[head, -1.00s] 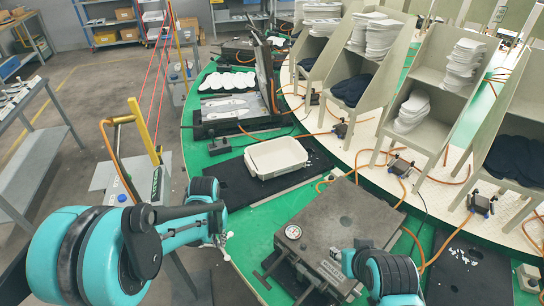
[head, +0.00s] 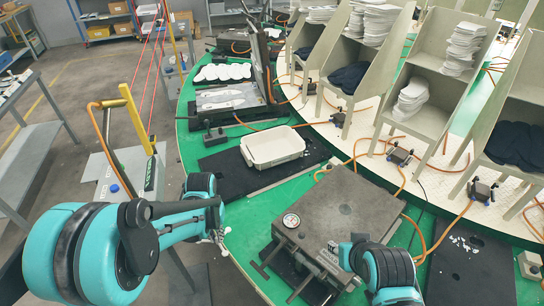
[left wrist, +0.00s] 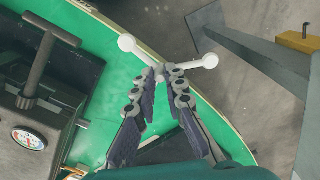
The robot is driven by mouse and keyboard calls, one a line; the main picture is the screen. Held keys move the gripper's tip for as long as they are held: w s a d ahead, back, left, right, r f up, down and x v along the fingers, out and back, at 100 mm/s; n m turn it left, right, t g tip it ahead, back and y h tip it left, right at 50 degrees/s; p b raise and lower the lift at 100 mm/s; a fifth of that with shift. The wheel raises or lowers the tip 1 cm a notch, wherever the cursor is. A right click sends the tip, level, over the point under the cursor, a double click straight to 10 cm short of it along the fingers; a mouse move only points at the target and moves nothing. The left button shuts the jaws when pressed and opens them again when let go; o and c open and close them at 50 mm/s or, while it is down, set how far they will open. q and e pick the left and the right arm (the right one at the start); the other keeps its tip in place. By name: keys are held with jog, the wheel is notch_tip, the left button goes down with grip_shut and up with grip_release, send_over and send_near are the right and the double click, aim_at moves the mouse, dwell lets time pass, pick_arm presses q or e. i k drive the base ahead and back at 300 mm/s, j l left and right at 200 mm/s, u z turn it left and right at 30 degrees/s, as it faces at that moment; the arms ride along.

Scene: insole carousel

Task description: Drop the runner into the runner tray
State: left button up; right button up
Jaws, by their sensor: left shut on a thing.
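The runner (left wrist: 208,61) is a thin white branched piece with round knobs at its ends. My left gripper (left wrist: 160,77) is shut on it, and the knobs stick out past the fingertips on both sides. In the head view the left gripper (head: 215,228) holds the runner over the green table's near left edge, left of the press. A white rectangular tray (head: 276,161), the likely runner tray, lies farther back on a black mat and looks empty. My right gripper (head: 338,256) is at the press's front right; its fingers cannot be made out.
The grey press (head: 345,212) with a gauge (head: 291,220) and front handles stands right of the left gripper. Behind the tray, an open mould (head: 232,97) has white insoles beside it. Bins of insoles (head: 410,100) line the right. A yellow post (head: 137,118) stands left.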

aim_at(266, 153)
jog(key=i+j+z, duration=0.15)
jog(key=j+z, duration=0.7)
jog(key=i+j+z, duration=0.1)
jog(key=j+z, duration=0.3)
jog(key=i+l+z, duration=0.15)
jog(key=i+z, duration=0.2)
